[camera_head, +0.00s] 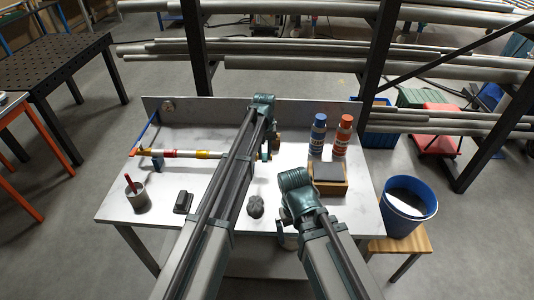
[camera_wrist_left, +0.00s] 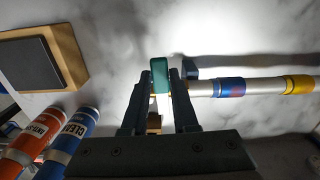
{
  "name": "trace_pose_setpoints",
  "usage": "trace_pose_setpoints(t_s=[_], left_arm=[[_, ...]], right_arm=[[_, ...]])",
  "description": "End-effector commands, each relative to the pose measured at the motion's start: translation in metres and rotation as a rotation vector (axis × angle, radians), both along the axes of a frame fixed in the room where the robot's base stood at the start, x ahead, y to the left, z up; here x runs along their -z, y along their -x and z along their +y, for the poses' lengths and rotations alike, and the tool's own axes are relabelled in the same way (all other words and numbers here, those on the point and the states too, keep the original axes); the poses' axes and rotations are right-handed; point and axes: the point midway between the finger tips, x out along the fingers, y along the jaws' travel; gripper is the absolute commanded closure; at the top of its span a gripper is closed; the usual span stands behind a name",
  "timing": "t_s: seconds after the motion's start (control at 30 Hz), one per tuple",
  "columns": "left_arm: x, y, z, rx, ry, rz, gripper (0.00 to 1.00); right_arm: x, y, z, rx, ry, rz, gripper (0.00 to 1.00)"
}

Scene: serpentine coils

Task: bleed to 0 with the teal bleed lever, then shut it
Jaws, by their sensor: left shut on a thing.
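The teal bleed lever (camera_wrist_left: 159,74) stands between the two dark fingers of my left gripper (camera_wrist_left: 160,84) in the left wrist view, and the gripper is shut on it. In the head view my left arm reaches over the table and hides most of the lever and the pipe's right end. The silver pipe (camera_head: 188,154) with red and yellow bands runs left from there. In the left wrist view the pipe (camera_wrist_left: 262,86) shows blue and yellow bands. A round gauge (camera_head: 168,106) sits on the back panel, its reading too small to tell. My right gripper (camera_head: 287,222) hangs near the table's front; its opening is unclear.
A blue bottle (camera_head: 318,134) and an orange bottle (camera_head: 342,135) stand right, behind a wooden box with a dark top (camera_head: 328,178). A grey lump (camera_head: 256,206) lies between my arms. A cup (camera_head: 137,198) and a black block (camera_head: 183,202) are at left. A blue bin (camera_head: 408,197) stands right.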

Motion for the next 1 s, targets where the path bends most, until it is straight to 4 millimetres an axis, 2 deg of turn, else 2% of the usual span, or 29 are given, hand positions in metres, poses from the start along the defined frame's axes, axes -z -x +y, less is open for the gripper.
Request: trace_pose_setpoints(t_s=[0.67, 0.7, 0.8, 0.87, 1.0], left_arm=[[-0.0001, -0.0004, 0.004, 0.059, -0.001, 0.0, 1.0], [-0.0001, -0.0004, 0.004, 0.059, -0.001, -0.001, 0.71], [-0.0001, -0.0003, 0.0039, 0.058, -0.001, -0.001, 0.53], [-0.0001, -0.0003, 0.0039, 0.058, -0.001, 0.0, 0.43], [-0.0001, -0.0002, 0.0036, 0.058, 0.0, 0.0, 0.43]], right_arm=[[-0.0001, 0.0, 0.0, 0.0, 0.0, 0.0, 0.0], [-0.0001, 0.0, 0.0, 0.0, 0.0, 0.0, 0.0], [-0.0001, 0.0, 0.0, 0.0, 0.0, 0.0, 0.0], [-0.0001, 0.0, 0.0, 0.0, 0.0, 0.0, 0.0], [-0.0001, 0.0, 0.0, 0.0, 0.0, 0.0, 0.0]])
